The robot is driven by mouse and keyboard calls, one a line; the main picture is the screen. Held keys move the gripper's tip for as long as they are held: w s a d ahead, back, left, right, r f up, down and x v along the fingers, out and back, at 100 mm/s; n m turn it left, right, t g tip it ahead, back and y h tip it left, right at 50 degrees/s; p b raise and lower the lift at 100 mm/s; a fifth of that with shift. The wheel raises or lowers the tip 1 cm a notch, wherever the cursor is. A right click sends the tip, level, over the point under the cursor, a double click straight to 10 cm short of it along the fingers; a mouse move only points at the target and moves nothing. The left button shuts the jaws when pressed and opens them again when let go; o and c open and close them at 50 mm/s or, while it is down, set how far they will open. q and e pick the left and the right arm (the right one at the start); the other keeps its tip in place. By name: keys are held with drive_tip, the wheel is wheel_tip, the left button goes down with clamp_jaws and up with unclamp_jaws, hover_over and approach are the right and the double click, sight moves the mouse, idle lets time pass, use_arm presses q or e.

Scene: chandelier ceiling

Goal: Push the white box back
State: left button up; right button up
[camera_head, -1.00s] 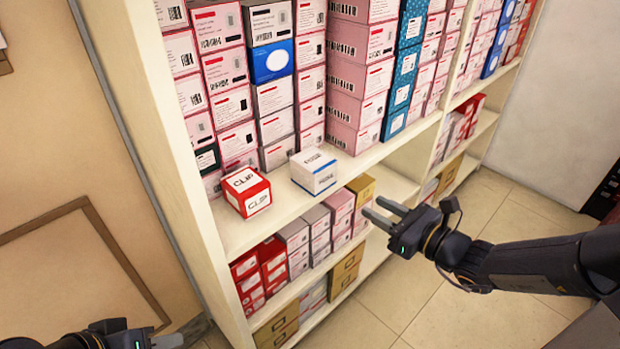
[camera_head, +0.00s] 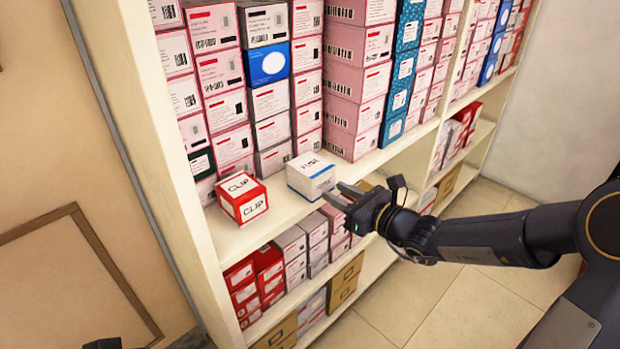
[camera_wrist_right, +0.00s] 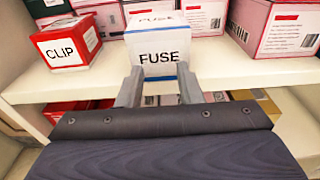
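The white box (camera_head: 311,174) with a blue band stands on the open shelf board, in front of stacked boxes. In the right wrist view the white box (camera_wrist_right: 157,38) shows "FUSE" on its front. My right gripper (camera_head: 334,191) is at the shelf's front edge, close to the box's front. In the right wrist view its two fingers (camera_wrist_right: 159,70) are apart, one at each side of the lower front face, with nothing held. Whether they touch the box I cannot tell. Only a dark bit of my left gripper (camera_head: 102,343) shows at the bottom left edge; its fingers are hidden.
A red CLIP box (camera_head: 242,197) stands left of the white box, with a gap between them; it also shows in the right wrist view (camera_wrist_right: 66,43). Tall stacks of pink boxes (camera_head: 356,95) fill the shelf behind. Small boxes stand on the lower shelf (camera_head: 229,260).

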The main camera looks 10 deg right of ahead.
idle(0.4)
drive_tip(key=shift+r+b+x, duration=0.15)
drive_tip(key=shift+b+x, duration=0.3)
drive_tip(key=shift+x, duration=1.15)
drive_tip(key=shift+r+b+x, duration=0.2)
drive_tip(key=shift+b+x, duration=0.25)
drive_tip(key=shift+x, duration=1.15)
drive_tip(key=shift+s+d+r+p, duration=0.2)
drive_tip(key=shift+r+p, duration=0.15)
drive_tip(key=shift+r, duration=0.15)
drive_tip(key=shift+s+d+r+p, duration=0.15)
drive_tip(key=shift+r+p, duration=0.15)
drive_tip(key=shift+r, duration=0.2)
drive_tip(key=shift+s+d+r+p, duration=0.2)
drive_tip(key=shift+r+p, duration=0.15)
drive_tip(key=shift+r, duration=0.2)
drive_tip(key=shift+s+d, duration=0.25)
drive_tip(key=shift+s, duration=0.1)
drive_tip(key=p, duration=0.2)
approach(325, 173)
drive_tip(key=s+d, duration=0.1)
drive_tip(key=s, duration=0.1)
drive_tip(key=s+d+f, duration=0.1)
drive_tip(key=s+d, duration=0.1)
drive_tip(key=shift+s, duration=0.1)
drive_tip(key=shift+r, duration=0.1)
